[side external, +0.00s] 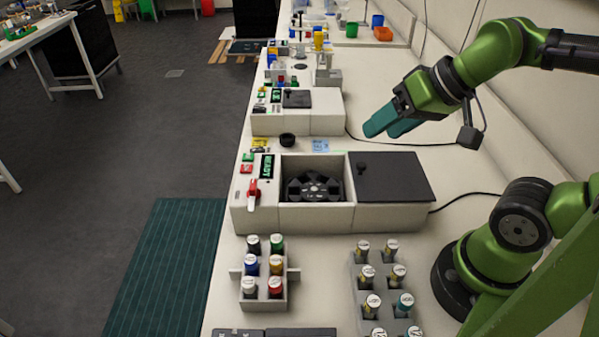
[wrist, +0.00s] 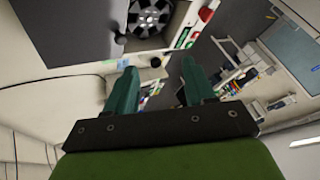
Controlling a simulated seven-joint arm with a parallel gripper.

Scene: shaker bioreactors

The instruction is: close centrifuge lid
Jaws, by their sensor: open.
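The centrifuge (side external: 318,216) is a white box on the bench, with a dark round rotor (side external: 314,186) exposed in its open chamber. Its dark grey lid (side external: 393,178) lies flat to the right of the chamber, with a small black knob (side external: 362,168) near its left edge. The wrist view shows the lid (wrist: 65,30) at upper left, the knob (wrist: 121,39) and the rotor (wrist: 149,14). My gripper (side external: 378,128) has teal fingers and is above the bench, behind the lid in the side view. In the wrist view the fingers (wrist: 155,80) are apart with nothing between them.
A smaller white device (side external: 325,122) stands behind the centrifuge. A small black cup (side external: 287,139) sits between them. A red-handled switch (side external: 253,190) is on the centrifuge's left panel. Two vial racks (side external: 277,292) (side external: 360,285) stand in front. A cable runs along the bench at right.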

